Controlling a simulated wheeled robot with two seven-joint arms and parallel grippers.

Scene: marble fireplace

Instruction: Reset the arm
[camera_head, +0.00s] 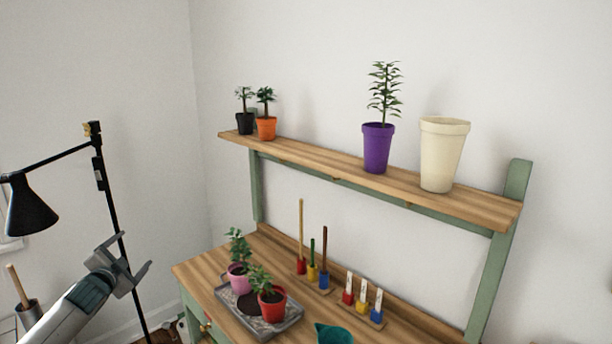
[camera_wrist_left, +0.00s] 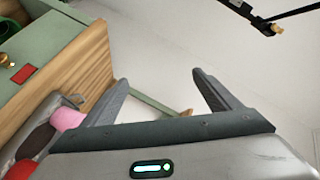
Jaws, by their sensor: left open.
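My left gripper (camera_head: 136,257) comes in from the lower left in the head view, raised in free space to the left of the green and wood potting bench (camera_head: 195,264). Its two fingers are spread, with nothing between them. My right gripper is not in either view.
A black floor lamp (camera_head: 110,195) stands close behind the left gripper. A tray (camera_head: 284,324) with potted plants is on the bench top. The upper shelf (camera_head: 330,172) bears a purple pot (camera_head: 377,148), a cream pot (camera_head: 441,155) and two small plants.

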